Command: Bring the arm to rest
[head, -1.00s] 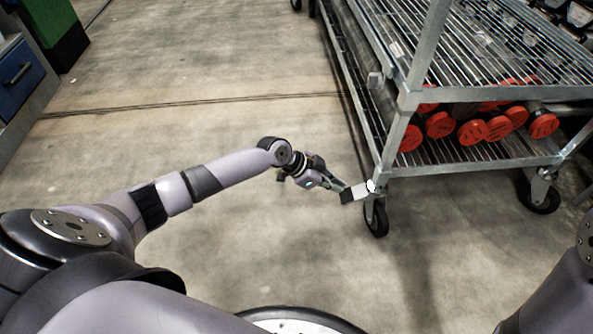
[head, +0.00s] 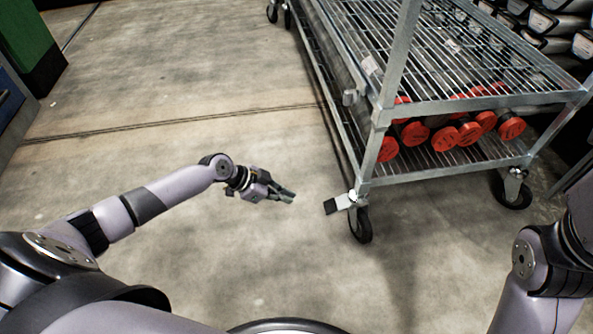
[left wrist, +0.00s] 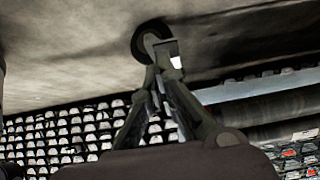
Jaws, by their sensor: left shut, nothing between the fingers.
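My left arm reaches in from the left in the head view, bent at the elbow. Its gripper (head: 287,196) is shut and empty, held above the concrete floor to the left of a wire cart. In the left wrist view the fingers (left wrist: 158,75) meet at their tips, with nothing between them. Part of my right arm shows at the right edge of the head view; its gripper is out of view.
The metal wire cart (head: 480,103) stands at right, with a caster (head: 360,224) and brake pedal (head: 340,204) near my left gripper. Red-capped cylinders (head: 445,138) lie on its lower shelf. Cabinets stand at far left. The floor (head: 180,90) between is clear.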

